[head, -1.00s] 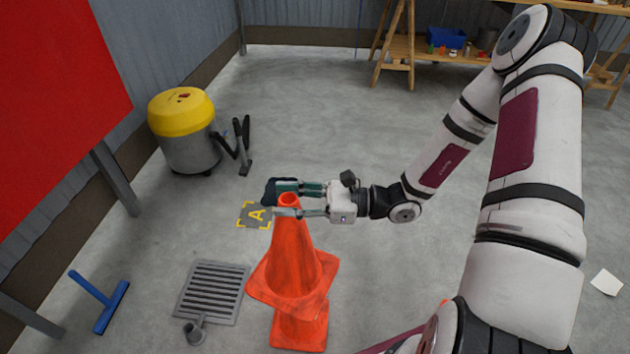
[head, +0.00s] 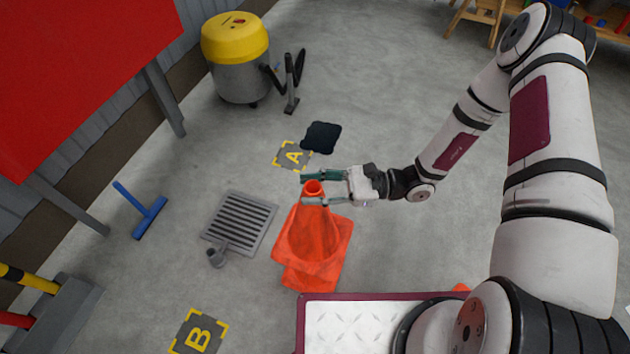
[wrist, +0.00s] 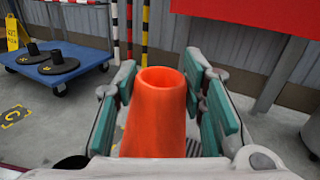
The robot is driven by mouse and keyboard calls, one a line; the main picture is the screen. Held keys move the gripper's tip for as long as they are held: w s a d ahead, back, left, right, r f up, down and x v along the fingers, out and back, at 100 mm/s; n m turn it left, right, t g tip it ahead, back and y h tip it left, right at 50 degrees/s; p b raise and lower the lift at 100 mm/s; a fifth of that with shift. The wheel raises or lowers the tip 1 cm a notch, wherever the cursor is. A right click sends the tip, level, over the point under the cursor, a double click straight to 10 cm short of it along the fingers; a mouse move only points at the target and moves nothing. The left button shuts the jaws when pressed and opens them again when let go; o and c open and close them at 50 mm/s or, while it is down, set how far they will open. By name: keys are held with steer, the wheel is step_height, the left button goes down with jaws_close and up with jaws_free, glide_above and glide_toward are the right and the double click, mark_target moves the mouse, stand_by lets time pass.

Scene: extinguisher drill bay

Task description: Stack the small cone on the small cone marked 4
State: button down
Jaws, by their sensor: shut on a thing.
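An orange cone (head: 312,232) is held upright by its top in my gripper (head: 308,190). In the wrist view the cone (wrist: 158,122) stands between the green finger pads, and my gripper (wrist: 160,88) is shut on it. A second orange cone (head: 302,280) shows below it in the head view, only as a strip of its base. The held cone hides the rest of it. I cannot tell whether the two cones touch, and no number 4 shows on either.
A floor grate (head: 240,222) lies left of the cones, with a blue squeegee (head: 150,217) beyond. A dark cloth (head: 321,137) lies beside the A mark (head: 292,156). A yellow-topped vacuum (head: 236,60) stands behind. The wrist view shows a blue trolley (wrist: 62,68).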

step_height(320, 180, down, 15)
steer(key=b, duration=1.1)
steer(key=shift+f, duration=0.15)
steer(key=shift+w, duration=0.2)
steer(key=shift+s, duration=0.2)
stand_by(0.7)
step_height(320, 180, down, 14)
steer(key=b, duration=0.7)
steer(key=shift+r, duration=0.25)
steer(key=c, duration=0.9)
jaws_free()
steer(key=shift+c, duration=0.2)
stand_by(0.6)
